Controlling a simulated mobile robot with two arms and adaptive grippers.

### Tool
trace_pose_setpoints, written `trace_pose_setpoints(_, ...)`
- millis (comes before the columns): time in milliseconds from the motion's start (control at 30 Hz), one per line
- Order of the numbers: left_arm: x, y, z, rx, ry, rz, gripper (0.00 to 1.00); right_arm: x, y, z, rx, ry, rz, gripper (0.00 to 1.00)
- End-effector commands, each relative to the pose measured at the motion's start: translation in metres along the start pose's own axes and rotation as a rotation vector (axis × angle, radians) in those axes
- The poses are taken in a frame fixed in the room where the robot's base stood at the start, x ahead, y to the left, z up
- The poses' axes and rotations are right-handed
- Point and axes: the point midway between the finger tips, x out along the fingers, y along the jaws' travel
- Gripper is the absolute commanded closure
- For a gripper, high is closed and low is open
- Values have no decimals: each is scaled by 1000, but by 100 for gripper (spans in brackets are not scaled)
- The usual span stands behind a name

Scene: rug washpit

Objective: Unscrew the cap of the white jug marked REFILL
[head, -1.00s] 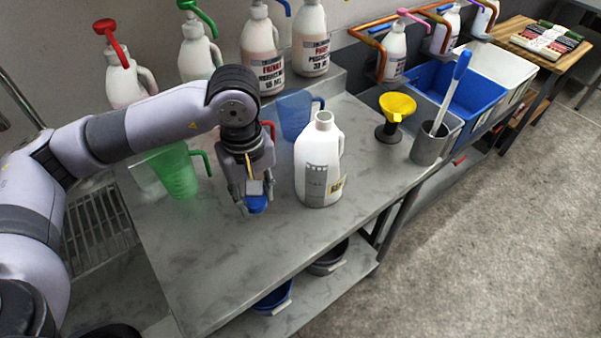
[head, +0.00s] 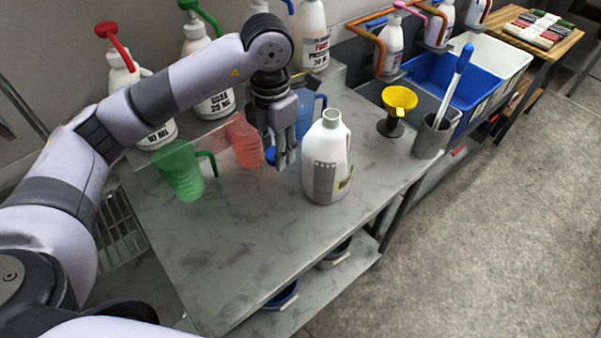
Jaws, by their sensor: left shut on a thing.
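The white jug (head: 327,165) stands upright on the grey bench, with a grey label and a small tag near its base, partly turned from me. Its neck (head: 331,118) is bare and open at the top. My left gripper (head: 283,160) points down just left of the jug, apart from its neck. My right gripper is out of view.
A green jug (head: 183,172), a red jug (head: 243,140) and a blue jug (head: 308,112) stand behind and left. A yellow funnel (head: 399,101) and a grey holder with a brush (head: 433,135) stand right. The bench front (head: 240,255) is clear.

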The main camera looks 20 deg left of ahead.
Motion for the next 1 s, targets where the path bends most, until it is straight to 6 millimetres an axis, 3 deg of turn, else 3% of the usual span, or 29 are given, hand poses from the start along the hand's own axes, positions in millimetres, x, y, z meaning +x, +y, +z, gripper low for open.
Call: trace_pose_setpoints(1000, -30, 34, 35, -1776, 11, -2, 99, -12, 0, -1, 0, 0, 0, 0)
